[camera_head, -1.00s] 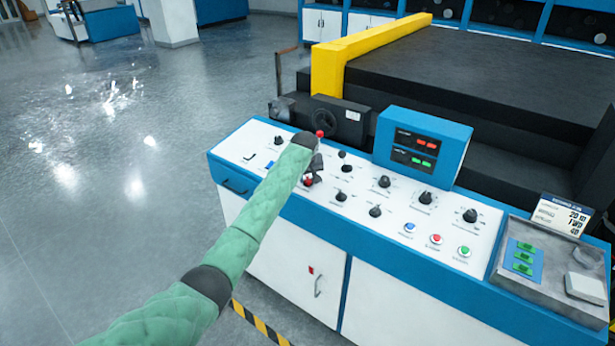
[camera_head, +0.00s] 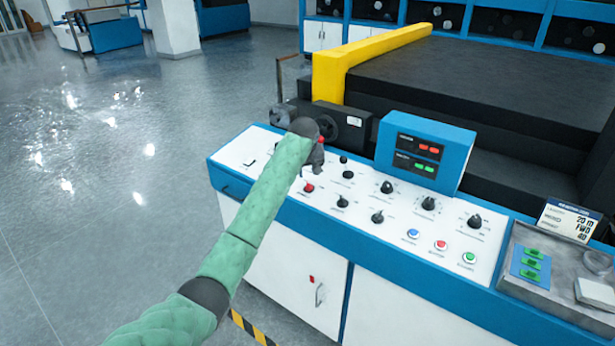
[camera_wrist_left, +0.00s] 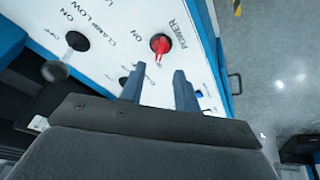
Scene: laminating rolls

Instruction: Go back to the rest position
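My left arm reaches in from the lower left over the control panel (camera_head: 262,160). Its gripper (camera_head: 316,164) hangs above the panel's left part, mostly hidden behind the wrist. In the left wrist view the two dark fingers of the gripper (camera_wrist_left: 157,88) are apart, with nothing between them. A red rotary knob (camera_wrist_left: 160,43) marked POWER lies beyond the fingertips, apart from them. A red knob (camera_head: 308,188) also shows in the head view, just below the gripper. My right gripper is in neither view.
A digital display box (camera_head: 424,150) stands at the panel's back edge. Several black knobs and colored buttons cover the panel. A grey tray (camera_head: 530,285) is at right. A black machine with a yellow bar (camera_head: 328,75) stands behind. Open floor (camera_head: 110,170) lies left.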

